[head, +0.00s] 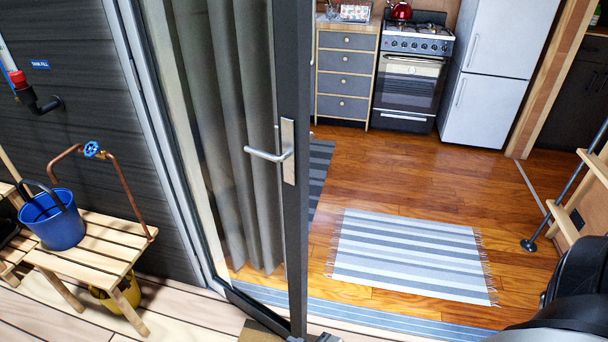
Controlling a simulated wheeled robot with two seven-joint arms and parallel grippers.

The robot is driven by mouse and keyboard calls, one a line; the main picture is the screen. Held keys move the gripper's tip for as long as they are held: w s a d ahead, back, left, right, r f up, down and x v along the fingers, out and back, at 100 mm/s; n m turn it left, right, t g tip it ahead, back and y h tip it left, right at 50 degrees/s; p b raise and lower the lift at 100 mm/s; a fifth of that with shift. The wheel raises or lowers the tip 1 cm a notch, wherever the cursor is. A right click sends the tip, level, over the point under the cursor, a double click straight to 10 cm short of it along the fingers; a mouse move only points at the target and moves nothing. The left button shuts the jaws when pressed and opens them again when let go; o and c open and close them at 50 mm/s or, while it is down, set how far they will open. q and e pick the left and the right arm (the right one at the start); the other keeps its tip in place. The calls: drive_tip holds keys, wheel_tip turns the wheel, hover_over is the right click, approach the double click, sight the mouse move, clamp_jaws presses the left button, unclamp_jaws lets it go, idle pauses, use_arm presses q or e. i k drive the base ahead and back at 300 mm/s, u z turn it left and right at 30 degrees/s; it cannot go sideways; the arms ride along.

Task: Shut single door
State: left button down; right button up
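A glass door (291,231) with a dark frame stands open in the middle of the head view, its edge toward me. A silver lever handle (268,155) sits on a plate on its frame. Grey curtains show behind the glass. The doorway to the right of the door is open and shows the room inside. Dark rounded parts at the bottom right seem to be my own arm. Neither gripper shows in the head view.
A slatted wooden bench (95,250) with a blue bucket (52,218) stands outside at the left. Inside, a striped rug (410,255) lies on the wood floor. A stove (410,75), drawers (344,72) and a white fridge (495,75) stand at the back.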

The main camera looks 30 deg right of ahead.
sight(294, 21)
drive_tip(key=z, duration=0.8)
drive_tip(key=i, duration=0.4)
drive_tip(key=z, duration=0.2)
